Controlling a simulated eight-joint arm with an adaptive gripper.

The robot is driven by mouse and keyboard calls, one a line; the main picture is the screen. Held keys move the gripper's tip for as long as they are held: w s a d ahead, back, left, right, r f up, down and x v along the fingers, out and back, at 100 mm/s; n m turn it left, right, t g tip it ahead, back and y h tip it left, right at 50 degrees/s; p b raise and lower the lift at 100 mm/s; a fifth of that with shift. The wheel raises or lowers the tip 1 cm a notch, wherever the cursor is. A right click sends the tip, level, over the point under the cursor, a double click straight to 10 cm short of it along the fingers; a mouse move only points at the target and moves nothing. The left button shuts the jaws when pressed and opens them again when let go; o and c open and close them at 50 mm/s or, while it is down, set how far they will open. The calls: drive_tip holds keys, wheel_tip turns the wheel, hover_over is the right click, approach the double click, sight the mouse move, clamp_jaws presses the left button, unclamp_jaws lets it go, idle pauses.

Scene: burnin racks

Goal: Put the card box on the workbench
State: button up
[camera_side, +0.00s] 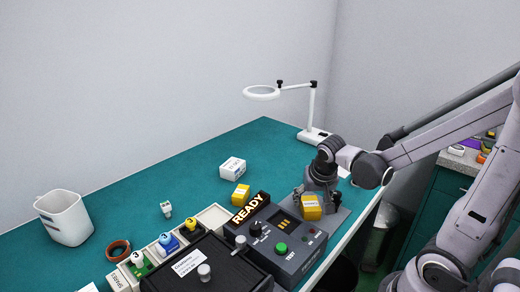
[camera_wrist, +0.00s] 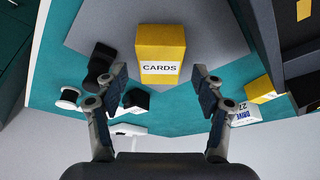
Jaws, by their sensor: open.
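The card box is yellow with a white label reading CARDS (camera_wrist: 160,42). In the side view the yellow box (camera_side: 311,208) sits on a grey pad (camera_side: 338,217) near the right front part of the teal workbench (camera_side: 130,205). My gripper (camera_wrist: 158,76) is open, one finger on each side of the near end of the box in the wrist view. Gaps show between the fingers and the box. In the side view my gripper (camera_side: 321,188) is directly above and behind the box, and its fingers are partly hidden.
Left of the pad is a black tester with a READY sign (camera_side: 250,207). Another yellow box (camera_side: 241,194) and a white box (camera_side: 232,167) stand behind it. The back middle is clear.

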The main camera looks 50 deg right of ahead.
sight(311, 204)
drive_tip(key=v, duration=0.9)
drive_tip(key=shift+o, duration=0.5)
drive_tip(key=a+n+t+y, duration=0.1)
drive_tip(key=a+n, duration=0.2)
drive_tip(key=a+n+t+y, duration=0.1)
drive_tip(key=a+n, duration=0.2)
drive_tip(key=a+n+t+y, duration=0.1)
drive_tip(key=a+n+t, duration=0.1)
drive_tip(key=a+n, duration=0.1)
drive_tip(key=shift+s, duration=0.25)
drive_tip(key=shift+d, duration=0.1)
drive_tip(key=w+d+f+m+g+h, duration=0.1)
drive_tip(key=d+m+g+h, duration=0.25)
drive_tip(key=d+m, duration=0.55)
drive_tip(key=shift+g+y, duration=0.25)
drive_tip(key=shift+x, duration=5.45)
drive_tip(key=shift+s, duration=0.1)
